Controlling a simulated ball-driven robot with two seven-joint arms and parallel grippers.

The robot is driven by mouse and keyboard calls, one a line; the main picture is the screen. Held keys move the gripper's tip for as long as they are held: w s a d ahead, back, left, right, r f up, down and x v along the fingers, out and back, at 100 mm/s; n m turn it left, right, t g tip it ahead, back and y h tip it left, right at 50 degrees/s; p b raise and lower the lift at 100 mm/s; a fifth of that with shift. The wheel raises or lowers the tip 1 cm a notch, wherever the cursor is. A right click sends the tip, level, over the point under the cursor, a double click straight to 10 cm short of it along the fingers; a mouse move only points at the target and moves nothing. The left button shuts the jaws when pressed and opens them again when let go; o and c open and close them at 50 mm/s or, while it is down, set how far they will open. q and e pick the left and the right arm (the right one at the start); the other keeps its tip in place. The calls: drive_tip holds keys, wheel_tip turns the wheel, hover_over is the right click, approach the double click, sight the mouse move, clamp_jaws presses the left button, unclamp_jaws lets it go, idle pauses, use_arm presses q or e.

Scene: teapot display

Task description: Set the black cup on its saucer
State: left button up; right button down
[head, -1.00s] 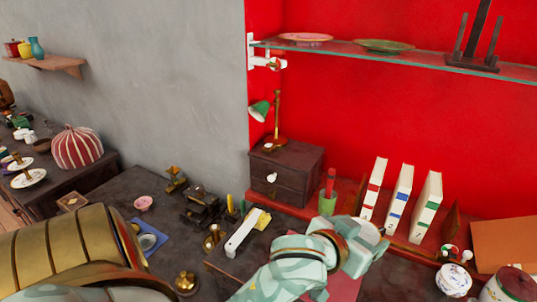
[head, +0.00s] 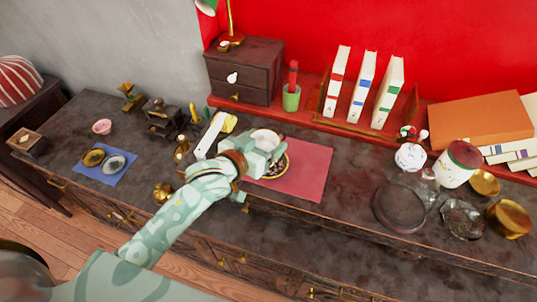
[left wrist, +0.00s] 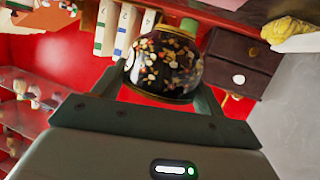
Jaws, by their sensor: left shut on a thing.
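My left gripper (head: 268,147) is shut on the black cup (head: 266,135), which is largely hidden by the gripper in the head view, with its pale inside showing. In the left wrist view the cup (left wrist: 163,65) is glossy black with colourful flowers and a gold rim, between the two fingers. The dark saucer (head: 283,166) with a patterned, gold-edged rim lies on a red mat (head: 305,172). The gripper with the cup overlaps the saucer's upper left in the head view. I cannot tell the height gap between cup and saucer. My right gripper is not in view.
A white bar-shaped object (head: 210,136) stands left of the gripper. A green pen holder (head: 291,98) and books (head: 362,85) stand behind. The red mat's right part is clear.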

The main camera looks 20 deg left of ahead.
sight(266, 147)
use_arm(q)
drive_tip(key=w+f+b, duration=0.1)
drive_tip(key=w+f, duration=0.1)
drive_tip(key=w+f+b, duration=0.1)
drive_tip(key=w+f, duration=0.1)
drive_tip(key=f, duration=0.1)
drive_tip(key=shift+f, duration=0.15)
wheel_tip(266, 147, down, 4)
drive_tip(key=shift+w+d+r+b, duration=0.1)
drive_tip(key=shift+r+b, duration=0.1)
drive_tip(key=shift+b, duration=0.7)
drive_tip(key=shift+r, duration=0.2)
drive_tip(key=o, duration=1)
drive_tip(key=shift+f, duration=0.15)
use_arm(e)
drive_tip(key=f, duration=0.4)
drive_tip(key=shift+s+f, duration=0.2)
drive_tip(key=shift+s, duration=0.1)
use_arm(q)
drive_tip(key=shift+r, duration=0.2)
drive_tip(key=p+v, duration=0.3)
drive_tip(key=v, duration=0.9)
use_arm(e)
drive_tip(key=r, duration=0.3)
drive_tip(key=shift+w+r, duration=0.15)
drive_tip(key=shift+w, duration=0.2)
